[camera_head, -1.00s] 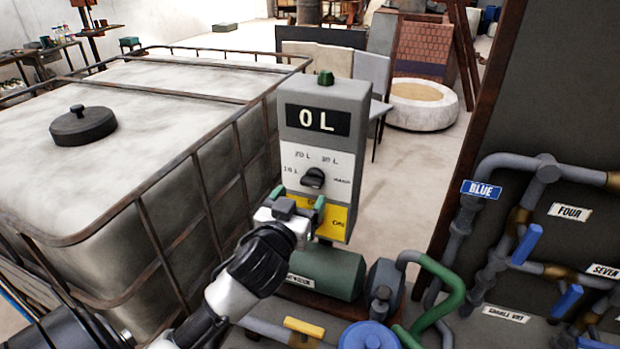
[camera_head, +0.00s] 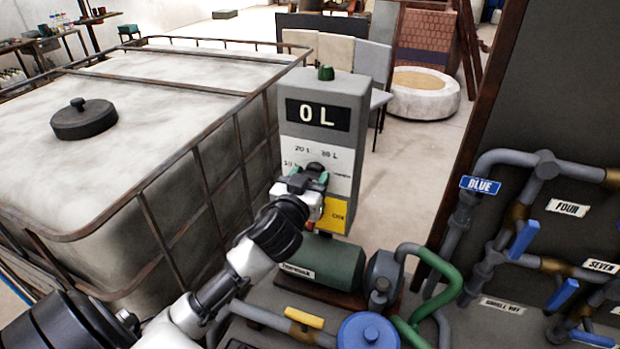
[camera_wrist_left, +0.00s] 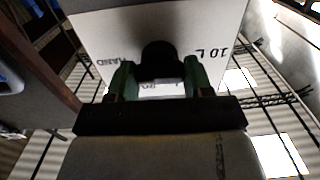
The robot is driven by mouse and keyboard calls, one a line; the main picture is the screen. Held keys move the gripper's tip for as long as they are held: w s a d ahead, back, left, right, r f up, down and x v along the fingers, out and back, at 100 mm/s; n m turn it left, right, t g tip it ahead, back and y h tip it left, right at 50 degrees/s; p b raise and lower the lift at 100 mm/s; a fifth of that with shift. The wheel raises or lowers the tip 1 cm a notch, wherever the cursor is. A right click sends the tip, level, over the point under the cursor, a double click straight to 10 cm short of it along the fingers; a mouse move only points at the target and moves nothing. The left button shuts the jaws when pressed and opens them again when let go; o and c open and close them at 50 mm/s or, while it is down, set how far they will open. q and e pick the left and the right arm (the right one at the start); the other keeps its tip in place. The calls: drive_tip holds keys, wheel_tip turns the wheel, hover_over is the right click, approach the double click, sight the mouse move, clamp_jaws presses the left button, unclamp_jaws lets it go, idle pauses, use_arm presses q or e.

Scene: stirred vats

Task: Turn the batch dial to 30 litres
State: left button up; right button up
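The batch dial (camera_head: 314,167) is a black knob on the white panel of a grey control box (camera_head: 349,98), whose display reads "0 L". Labels around it include 20 L and one that looks like 30 L; 10 L and HAND show in the left wrist view. My left gripper (camera_head: 309,176) is at the dial and partly covers it. In the left wrist view the green-tipped fingers of my left gripper (camera_wrist_left: 159,76) are apart, one on each side of the dial (camera_wrist_left: 159,58). I cannot tell whether they touch it. The dial's pointer direction is hidden. My right gripper is not in view.
A large caged tank (camera_head: 190,75) stands left of the box. Below the box are a green motor (camera_head: 325,262), pipes and a blue round lid (camera_head: 368,333). Blue-handled valves (camera_head: 523,240) and labelled pipes fill the right side.

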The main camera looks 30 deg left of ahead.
use_arm(q)
drive_tip(key=shift+c, duration=0.5)
drive_tip(key=shift+n, duration=0.8)
drive_tip(key=n, duration=0.3)
drive_tip(key=n+p, duration=0.1)
drive_tip(key=n, duration=0.2)
drive_tip(key=shift+r+n, duration=0.1)
drive_tip(key=shift+n, duration=0.3)
drive_tip(key=shift+n+p, duration=0.95)
drive_tip(key=shift+n, duration=0.95)
